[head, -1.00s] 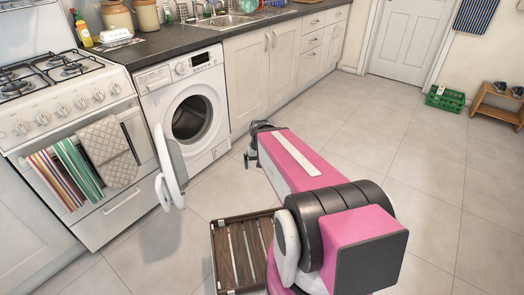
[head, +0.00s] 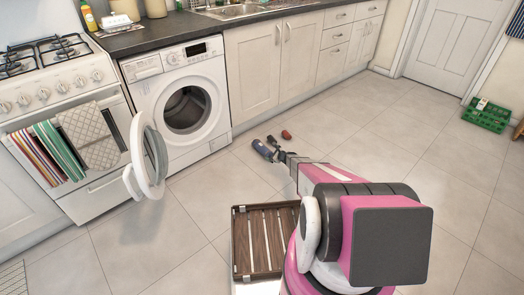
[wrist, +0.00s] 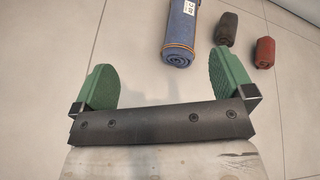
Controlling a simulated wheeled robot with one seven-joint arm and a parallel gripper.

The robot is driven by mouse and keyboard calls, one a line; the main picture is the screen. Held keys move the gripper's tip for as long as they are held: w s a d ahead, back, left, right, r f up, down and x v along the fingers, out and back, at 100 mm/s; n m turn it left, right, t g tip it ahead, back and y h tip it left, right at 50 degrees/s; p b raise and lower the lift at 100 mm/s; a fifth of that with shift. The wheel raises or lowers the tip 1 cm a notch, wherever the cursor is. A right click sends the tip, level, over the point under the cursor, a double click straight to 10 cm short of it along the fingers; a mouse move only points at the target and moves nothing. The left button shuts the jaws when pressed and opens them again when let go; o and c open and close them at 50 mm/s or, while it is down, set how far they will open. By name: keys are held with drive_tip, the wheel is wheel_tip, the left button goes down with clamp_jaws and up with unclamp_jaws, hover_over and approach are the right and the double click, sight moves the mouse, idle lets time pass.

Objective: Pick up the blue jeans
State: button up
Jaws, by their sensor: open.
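The blue jeans (wrist: 180,32) are a rolled blue bundle with a tan band and a white label, lying on the floor. In the wrist view they are just beyond my gripper (wrist: 164,76), between the lines of its two green fingers and nearer the right one. My gripper is open and empty, with clear floor between the fingers. In the head view the jeans (head: 262,150) lie in front of the cabinets, just past the end of my arm.
A dark roll (wrist: 228,28) and a red roll (wrist: 264,52) lie right of the jeans. The washer (head: 185,105) stands with its door (head: 147,155) open. A slatted wooden tray (head: 240,245) is near my base. A green crate (head: 487,115) sits far right.

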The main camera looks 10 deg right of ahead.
sight(269, 154)
drive_tip(key=w+d+f+m, duration=0.1)
drive_tip(key=f, duration=0.1)
drive_tip(key=w+d+f+m+h, duration=0.1)
drive_tip(key=f, duration=0.2)
drive_tip(key=w+d+f+m+t, duration=0.1)
drive_tip(key=f+m, duration=0.1)
drive_tip(key=shift+d+f, duration=0.2)
drive_tip(key=shift+f, duration=0.1)
drive_tip(key=shift+w+f+h, duration=0.25)
drive_tip(key=shift+h, duration=0.05)
drive_tip(key=x, duration=1)
drive_tip(key=shift+w+a+r, duration=0.1)
drive_tip(key=shift+a+r, duration=0.05)
drive_tip(key=shift+a, duration=0.1)
drive_tip(key=shift+c, duration=0.3)
drive_tip(key=shift+r, duration=0.1)
drive_tip(key=c, duration=1.1)
